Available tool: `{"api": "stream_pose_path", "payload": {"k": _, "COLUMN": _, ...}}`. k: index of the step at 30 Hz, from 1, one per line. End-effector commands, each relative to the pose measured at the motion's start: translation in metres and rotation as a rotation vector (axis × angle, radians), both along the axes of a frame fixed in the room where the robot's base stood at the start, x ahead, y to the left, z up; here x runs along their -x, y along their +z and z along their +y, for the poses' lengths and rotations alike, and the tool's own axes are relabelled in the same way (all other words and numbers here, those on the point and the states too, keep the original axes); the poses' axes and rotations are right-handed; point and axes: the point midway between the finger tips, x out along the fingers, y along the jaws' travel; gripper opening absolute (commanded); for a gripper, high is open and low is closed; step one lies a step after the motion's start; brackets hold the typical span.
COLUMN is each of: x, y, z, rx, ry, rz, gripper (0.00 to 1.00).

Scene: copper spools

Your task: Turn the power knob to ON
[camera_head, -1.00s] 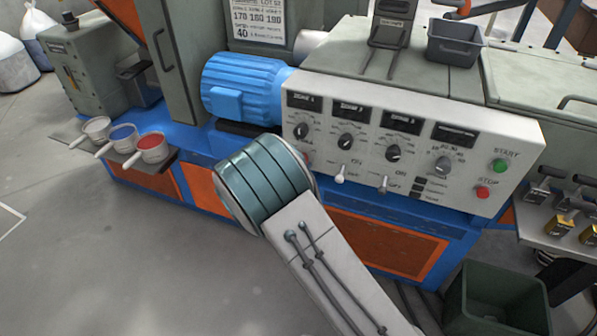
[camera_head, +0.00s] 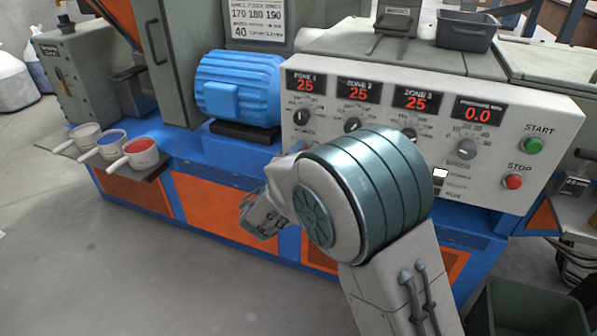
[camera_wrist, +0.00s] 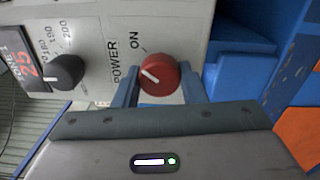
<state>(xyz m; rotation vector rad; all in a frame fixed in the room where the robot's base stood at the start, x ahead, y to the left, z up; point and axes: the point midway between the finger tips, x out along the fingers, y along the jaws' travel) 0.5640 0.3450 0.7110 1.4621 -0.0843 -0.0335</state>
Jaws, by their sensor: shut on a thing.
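The round red power knob (camera_wrist: 159,76) is on the light grey panel in the wrist view, with the printed words POWER and ON beside it. Its white mark slants towards the upper left of that picture, near the lettering. My gripper (camera_wrist: 161,82) has one finger on each side of the knob and is shut on it. In the head view the knob is hidden behind my arm. The control panel (camera_head: 562,122) shows lit red displays there: 25 on the zone displays and 0.0 on the right one (camera_head: 478,112).
A black zone knob (camera_wrist: 68,70) is close to the left of the power knob. A blue motor (camera_head: 238,88) stands left of the panel. The green START (camera_head: 533,145) and red STOP (camera_head: 513,181) buttons are at the panel's right. A green bin (camera_head: 525,305) stands lower right.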

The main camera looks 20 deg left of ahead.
Motion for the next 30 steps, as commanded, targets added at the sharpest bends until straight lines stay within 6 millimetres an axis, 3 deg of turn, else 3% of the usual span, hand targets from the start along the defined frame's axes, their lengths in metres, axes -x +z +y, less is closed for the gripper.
{"api": "stream_pose_path", "payload": {"k": 10, "x": 0.0006, "y": -0.0021, "z": 0.0007, "rx": -0.107, "ry": 0.002, "rz": -0.007, "gripper": 0.15}}
{"api": "stream_pose_path", "payload": {"k": 25, "x": 0.0006, "y": -0.0001, "z": 0.0008, "rx": -0.123, "ry": 0.001, "rz": -0.008, "gripper": 0.15}}
{"api": "stream_pose_path", "payload": {"k": 26, "x": 0.0006, "y": -0.0001, "z": 0.0008, "rx": -0.123, "ry": 0.001, "rz": -0.007, "gripper": 0.40}}
{"api": "stream_pose_path", "payload": {"k": 27, "x": 0.0005, "y": -0.0002, "z": 0.0008, "rx": -0.123, "ry": 0.001, "rz": -0.008, "gripper": 0.52}}
{"api": "stream_pose_path", "payload": {"k": 28, "x": 0.0005, "y": -0.0001, "z": 0.0007, "rx": -0.122, "ry": 0.001, "rz": -0.008, "gripper": 0.59}}
{"api": "stream_pose_path", "payload": {"k": 30, "x": 0.0004, "y": -0.0002, "z": 0.0005, "rx": -0.122, "ry": 0.000, "rz": -0.008, "gripper": 0.59}}
